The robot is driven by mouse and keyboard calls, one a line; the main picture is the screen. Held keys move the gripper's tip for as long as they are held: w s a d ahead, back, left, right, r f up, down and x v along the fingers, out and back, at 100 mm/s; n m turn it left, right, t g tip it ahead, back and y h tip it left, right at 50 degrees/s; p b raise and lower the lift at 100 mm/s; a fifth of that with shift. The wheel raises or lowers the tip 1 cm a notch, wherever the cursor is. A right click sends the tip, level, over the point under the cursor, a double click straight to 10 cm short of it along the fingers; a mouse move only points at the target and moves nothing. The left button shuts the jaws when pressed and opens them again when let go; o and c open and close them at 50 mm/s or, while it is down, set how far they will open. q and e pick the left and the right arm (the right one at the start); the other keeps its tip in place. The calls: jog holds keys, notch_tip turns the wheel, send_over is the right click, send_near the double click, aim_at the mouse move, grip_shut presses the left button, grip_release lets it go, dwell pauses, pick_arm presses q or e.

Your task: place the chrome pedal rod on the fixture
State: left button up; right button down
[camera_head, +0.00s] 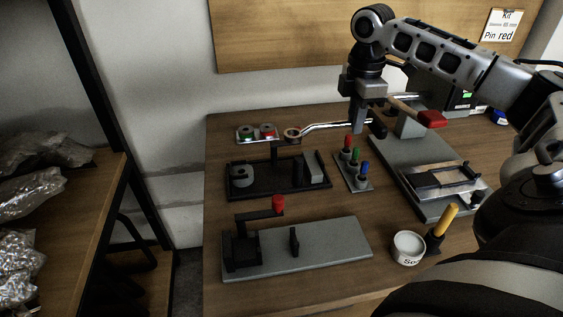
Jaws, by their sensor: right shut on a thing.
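The chrome pedal rod (322,127) is a slim bent bar with a brownish ring at its left end. My right gripper (361,126) is shut on it near its right part and holds it above the back of the bench, roughly level. A grey plate (335,250) at the front, which looks like the fixture, carries a black block with a red-knobbed lever (278,203) at its left and a small black upright post (294,240) near its middle. No rod lies on it. My left gripper is not in view.
A black tray (277,188) with grey parts sits behind the plate. Red, green and blue pins (356,170) stand to its right. A grey device (420,165), a white jar (408,246) and a yellow-handled tool (447,217) are at right. Red and green buttons (257,133) are at the back.

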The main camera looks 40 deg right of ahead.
jog(key=shift+w+a+f+p, duration=0.25)
jog(key=shift+w+a+f, duration=0.95)
jog(key=shift+w+f, duration=0.75)
jog(key=shift+w+a+f+p, duration=0.3)
jog(key=shift+w+a+f, duration=0.9)
jog(key=shift+w+f, duration=0.75)
jog(key=shift+w+a+f+p, duration=0.25)
jog(key=shift+w+a+f, duration=1.1)
jog(key=shift+f, duration=1)
jog(key=shift+w+d+f, duration=0.15)
jog(key=c, duration=1.7)
grip_release()
notch_tip(320, 180, up, 12)
